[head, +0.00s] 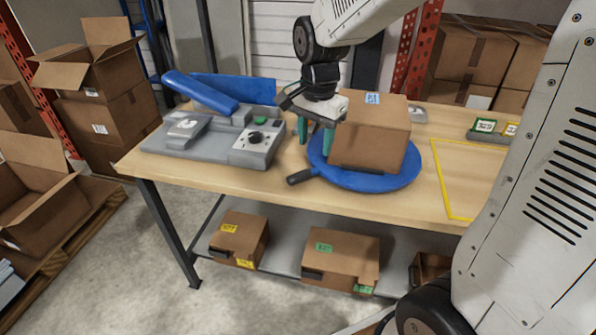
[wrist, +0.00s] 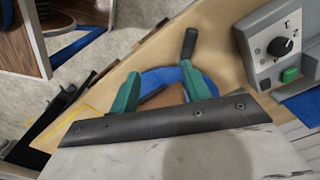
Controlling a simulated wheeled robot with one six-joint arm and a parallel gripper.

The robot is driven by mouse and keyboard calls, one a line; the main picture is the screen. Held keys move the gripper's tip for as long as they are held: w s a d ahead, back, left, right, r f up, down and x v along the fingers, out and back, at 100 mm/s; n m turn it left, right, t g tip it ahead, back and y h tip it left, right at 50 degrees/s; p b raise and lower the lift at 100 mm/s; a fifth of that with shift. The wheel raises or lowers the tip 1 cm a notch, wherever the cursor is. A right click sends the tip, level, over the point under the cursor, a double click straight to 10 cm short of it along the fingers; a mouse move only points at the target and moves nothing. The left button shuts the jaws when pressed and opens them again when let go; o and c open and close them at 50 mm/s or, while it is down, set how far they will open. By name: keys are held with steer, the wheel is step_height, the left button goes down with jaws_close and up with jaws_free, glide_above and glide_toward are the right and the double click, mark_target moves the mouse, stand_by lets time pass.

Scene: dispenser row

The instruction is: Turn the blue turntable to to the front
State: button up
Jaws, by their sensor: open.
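The blue turntable (head: 370,181) lies on the wooden table, with a closed cardboard box (head: 368,145) on it. Its dark handle (head: 303,177) sticks out toward the front left. My gripper (head: 314,138), with green fingers, is open and points down at the turntable's left side, beside the box and behind the handle. In the wrist view my gripper (wrist: 160,86) has its fingers apart. Part of the blue disc (wrist: 163,76) and a brown part of the box (wrist: 170,97) show between them.
A grey sealing machine (head: 215,140) with a blue arm and a knob stands left of the turntable; its knob panel (wrist: 283,46) shows in the wrist view. A yellow taped outline (head: 446,185) marks free tabletop at right. Small labelled containers (head: 487,130) stand at the back right.

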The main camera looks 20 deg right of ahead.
mark_target(298, 174)
steer(key=w+f+m, duration=0.1)
steer(key=w+f, duration=0.1)
steer(key=w+f+m, duration=0.1)
steer(key=w+f, duration=0.1)
steer(key=w+f+m, duration=0.2)
steer(key=w, duration=0.1)
steer(key=shift+a+f, duration=0.35)
steer(key=shift+a, duration=0.05)
steer(key=shift+w+f, duration=0.1)
steer(key=shift+f, duration=0.2)
step_height(298, 174, down, 8)
steer(key=shift+r, duration=0.25)
steer(key=shift+a, duration=0.1)
jaws_close()
